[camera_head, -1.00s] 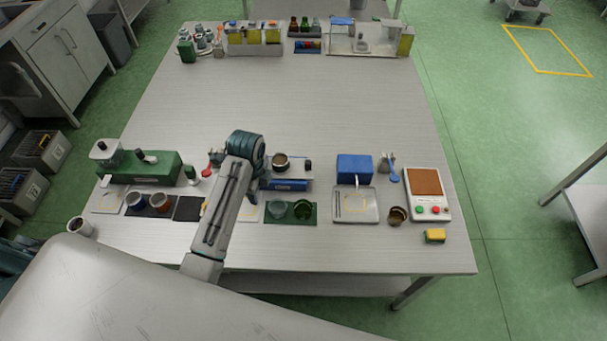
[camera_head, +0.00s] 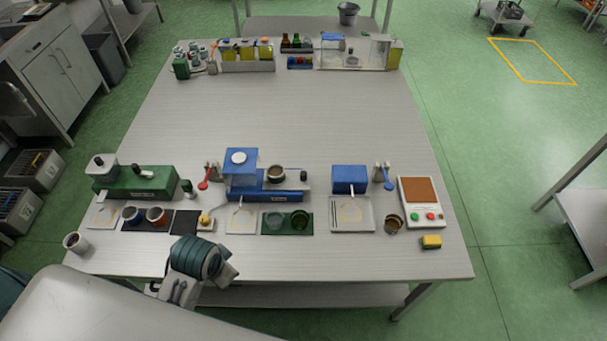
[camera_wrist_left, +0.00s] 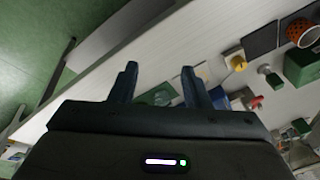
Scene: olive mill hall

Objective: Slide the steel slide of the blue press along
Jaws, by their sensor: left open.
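The blue press (camera_head: 241,172) stands at the near middle of the table, a tall blue block with a white round cap. Its low blue base (camera_head: 265,196) runs to the right. The steel slide (camera_head: 291,182) lies along this base, with a metal cup (camera_head: 276,173) and a dark knob (camera_head: 304,175) at its right end. My left gripper (camera_wrist_left: 157,82) is open and empty in the left wrist view, its two dark fingers apart. My right gripper is not in view.
A green machine (camera_head: 135,181) stands left of the press, a second blue box (camera_head: 349,179) right of it. The table's middle is clear.

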